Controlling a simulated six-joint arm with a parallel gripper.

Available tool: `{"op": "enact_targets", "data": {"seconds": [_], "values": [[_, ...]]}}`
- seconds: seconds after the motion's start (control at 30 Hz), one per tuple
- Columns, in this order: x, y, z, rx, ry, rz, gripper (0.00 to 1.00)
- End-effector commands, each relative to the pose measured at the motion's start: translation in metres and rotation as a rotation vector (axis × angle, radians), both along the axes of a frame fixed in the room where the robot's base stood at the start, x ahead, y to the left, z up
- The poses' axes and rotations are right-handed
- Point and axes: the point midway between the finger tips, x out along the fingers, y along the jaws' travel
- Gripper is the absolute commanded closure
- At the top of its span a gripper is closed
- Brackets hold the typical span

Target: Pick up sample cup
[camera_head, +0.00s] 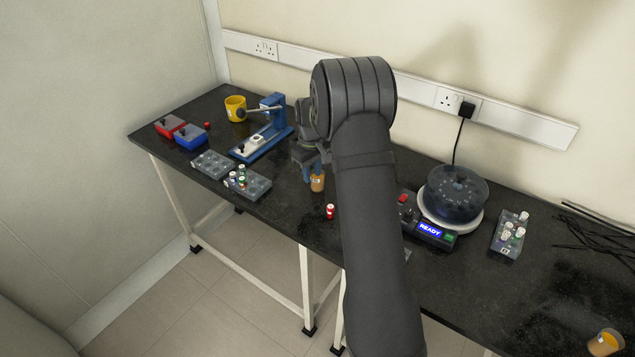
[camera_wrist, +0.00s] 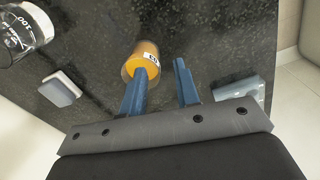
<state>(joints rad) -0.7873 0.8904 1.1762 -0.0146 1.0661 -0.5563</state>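An orange sample cup (camera_head: 317,184) with a white label stands on the black bench, just under my gripper (camera_head: 313,170). In the wrist view the orange cup (camera_wrist: 148,52) sits at the tip of the left blue finger, which overlaps part of it. My gripper (camera_wrist: 161,70) is open, with a gap between its two blue fingers. The right finger is apart from the cup. Whether the left finger touches the cup I cannot tell. Another orange cup (camera_head: 606,343) shows at the bench's right front corner.
A red-capped vial (camera_head: 330,211) stands near the front edge. A centrifuge (camera_head: 453,195) with a READY display is to the right. Vial racks (camera_head: 247,184), a blue stand (camera_head: 262,138) and a yellow mug (camera_head: 236,108) are to the left. In the wrist view, a glass beaker (camera_wrist: 25,35) is at upper left.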

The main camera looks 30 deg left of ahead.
Motion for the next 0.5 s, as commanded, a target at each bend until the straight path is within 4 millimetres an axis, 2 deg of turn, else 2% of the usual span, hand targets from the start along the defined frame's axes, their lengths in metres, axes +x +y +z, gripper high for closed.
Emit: {"op": "enact_targets", "data": {"seconds": [0.3,0.5], "values": [[0.007,0.003,-0.042,-0.002,0.003,0.0,0.71],[0.007,0.004,-0.049,0.0,0.0,0.0,0.71]]}}
